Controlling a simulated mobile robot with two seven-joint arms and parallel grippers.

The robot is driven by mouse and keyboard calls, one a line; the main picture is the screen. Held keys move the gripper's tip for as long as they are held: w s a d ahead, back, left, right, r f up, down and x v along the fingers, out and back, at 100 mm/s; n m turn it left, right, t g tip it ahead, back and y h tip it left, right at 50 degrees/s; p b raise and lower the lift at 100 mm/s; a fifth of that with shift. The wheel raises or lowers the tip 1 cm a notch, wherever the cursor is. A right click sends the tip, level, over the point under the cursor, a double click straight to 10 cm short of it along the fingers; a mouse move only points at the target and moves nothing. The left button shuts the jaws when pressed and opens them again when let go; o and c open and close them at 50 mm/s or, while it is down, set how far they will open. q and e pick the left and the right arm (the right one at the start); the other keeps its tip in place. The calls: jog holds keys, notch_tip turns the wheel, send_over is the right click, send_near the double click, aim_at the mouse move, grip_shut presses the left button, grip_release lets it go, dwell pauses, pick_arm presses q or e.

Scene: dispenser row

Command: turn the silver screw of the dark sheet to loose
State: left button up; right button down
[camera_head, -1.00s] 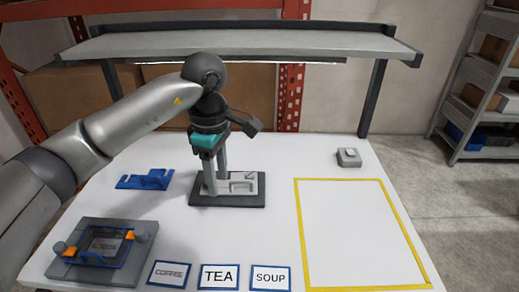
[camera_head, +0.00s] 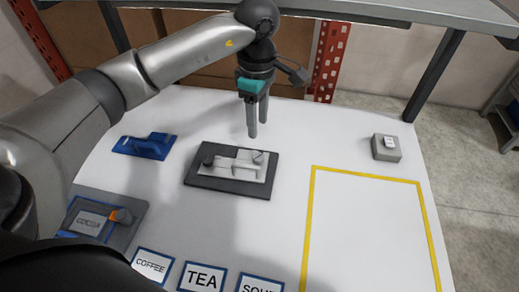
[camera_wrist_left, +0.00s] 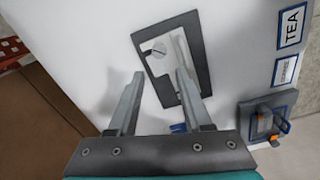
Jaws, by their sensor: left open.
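The dark sheet (camera_head: 228,188) lies flat in the middle of the white table, with a pale metal plate (camera_head: 228,172) on it. A small round silver screw head (camera_head: 258,157) shows at the plate's far right corner. In the left wrist view the screw (camera_wrist_left: 159,48) has a dark slot line across it, and the dark sheet (camera_wrist_left: 205,60) frames the plate. My left gripper (camera_head: 258,129) points down, open and empty, and appears just behind the sheet's far edge, above the table. In the left wrist view its fingertips (camera_wrist_left: 160,73) are apart and touch nothing visible. My right gripper is out of view.
A blue bracket (camera_head: 146,146) stands left of the sheet. COFFEE, TEA (camera_head: 203,278) and SOUP cards lie in front. A yellow outline (camera_head: 312,220) encloses clear table at right; a grey box (camera_head: 386,148) stands behind it.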

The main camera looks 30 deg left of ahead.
aim_at(258, 157)
pick_arm(q)
notch_tip(258, 157, down, 11)
jog(key=shift+w+f, duration=0.1)
jog(key=shift+f, duration=0.05)
jog(key=shift+c, duration=0.4)
grip_shut()
